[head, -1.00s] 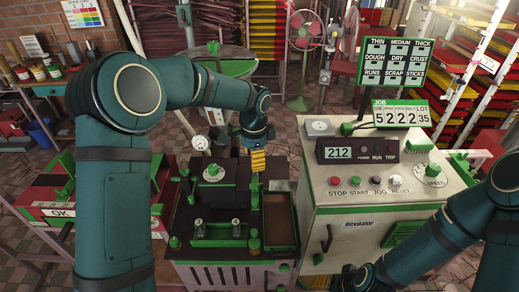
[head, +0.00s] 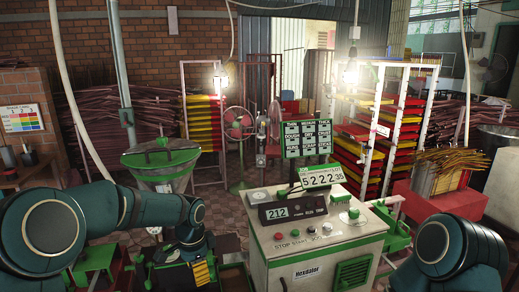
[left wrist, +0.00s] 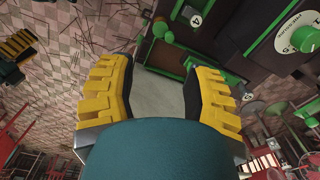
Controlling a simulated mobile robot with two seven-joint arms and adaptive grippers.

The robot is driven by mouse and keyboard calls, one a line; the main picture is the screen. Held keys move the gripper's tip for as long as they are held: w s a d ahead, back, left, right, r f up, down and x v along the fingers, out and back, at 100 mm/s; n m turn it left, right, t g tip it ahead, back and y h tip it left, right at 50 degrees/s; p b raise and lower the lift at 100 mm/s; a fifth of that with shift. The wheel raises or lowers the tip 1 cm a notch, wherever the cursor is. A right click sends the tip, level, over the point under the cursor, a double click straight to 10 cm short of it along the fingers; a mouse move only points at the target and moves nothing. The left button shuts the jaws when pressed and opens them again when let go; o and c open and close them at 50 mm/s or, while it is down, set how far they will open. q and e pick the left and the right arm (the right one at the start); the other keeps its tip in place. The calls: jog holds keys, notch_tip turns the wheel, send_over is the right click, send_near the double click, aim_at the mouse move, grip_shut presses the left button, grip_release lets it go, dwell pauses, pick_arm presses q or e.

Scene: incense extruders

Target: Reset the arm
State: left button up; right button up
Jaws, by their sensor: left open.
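My left gripper (head: 203,273) hangs low in the head view, in front of and left of the white control cabinet (head: 325,245). The left wrist view shows its yellow-padded fingers (left wrist: 160,85) spread apart, with no object clearly held. A pale grey surface shows between them. My right arm (head: 450,255) is at the lower right of the head view, its gripper out of that frame. A yellow-and-black piece (left wrist: 18,45) at the upper left of the left wrist view looks like part of my right gripper. Its finger opening cannot be made out.
The cabinet bears a 212 display (head: 278,212) and a green sign board (head: 306,138). A green-lidded drum (head: 160,160) stands behind my left arm. A red fan (head: 238,123) and racks of red and yellow trays (head: 375,150) stand farther back.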

pick_arm(q)
jog(key=s+d+f+n+h, duration=0.1)
jog(key=s+d+f+n, duration=0.15)
jog(key=f, duration=0.45)
jog(key=s+d+f+n+h, duration=0.2)
jog(key=s+d+f, duration=0.15)
jog(key=f, duration=0.35)
jog(key=s+f+n+t, duration=0.1)
jog(key=s+f+n, duration=0.3)
jog(key=s, duration=0.4)
jog(key=s+f+n, duration=0.4)
jog(key=s+n, duration=0.1)
jog(key=s, duration=0.3)
jog(key=shift+s+d+f+t+h+b, duration=0.15)
jog(key=shift+d+f+t+h+b, duration=0.15)
jog(key=shift+t, duration=0.1)
